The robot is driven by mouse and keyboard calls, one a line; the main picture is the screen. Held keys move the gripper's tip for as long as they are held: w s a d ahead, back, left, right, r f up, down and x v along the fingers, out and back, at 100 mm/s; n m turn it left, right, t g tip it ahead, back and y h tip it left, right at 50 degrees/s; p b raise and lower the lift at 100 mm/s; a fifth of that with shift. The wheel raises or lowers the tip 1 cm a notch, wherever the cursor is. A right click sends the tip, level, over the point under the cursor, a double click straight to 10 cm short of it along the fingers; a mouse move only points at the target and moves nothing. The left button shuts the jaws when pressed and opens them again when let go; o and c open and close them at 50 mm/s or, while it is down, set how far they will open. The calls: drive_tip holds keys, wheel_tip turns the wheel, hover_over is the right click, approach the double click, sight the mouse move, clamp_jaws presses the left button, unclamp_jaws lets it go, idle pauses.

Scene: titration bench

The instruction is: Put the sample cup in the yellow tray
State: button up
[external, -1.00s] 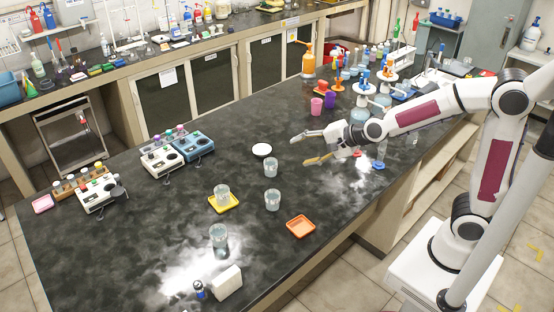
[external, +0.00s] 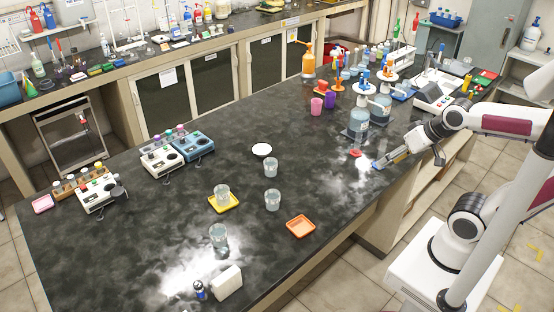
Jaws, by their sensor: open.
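The yellow tray (external: 232,208) lies on the black bench left of centre. A clear sample cup (external: 222,191) stands upright in it. Similar clear cups stand on the bench: one behind (external: 271,168), one to the right of the tray (external: 272,200), and one in front (external: 219,235). I cannot tell which cup the task means. My gripper (external: 376,164) is at the bench's right side, open, well to the right of the cups and tray. It holds nothing that I can see.
An orange tray (external: 301,226) lies near the front edge. A white dish (external: 262,149) is behind the cups. A white box (external: 227,280) is at the front. Bench devices (external: 160,158) stand at the left.

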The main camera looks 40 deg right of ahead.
drive_tip(key=s+d+f+n+g, duration=0.1)
drive_tip(key=s+d+n, duration=0.1)
drive_tip(key=s, duration=0.4)
drive_tip(key=shift+d+h, duration=0.35)
drive_tip(key=shift+h, duration=0.05)
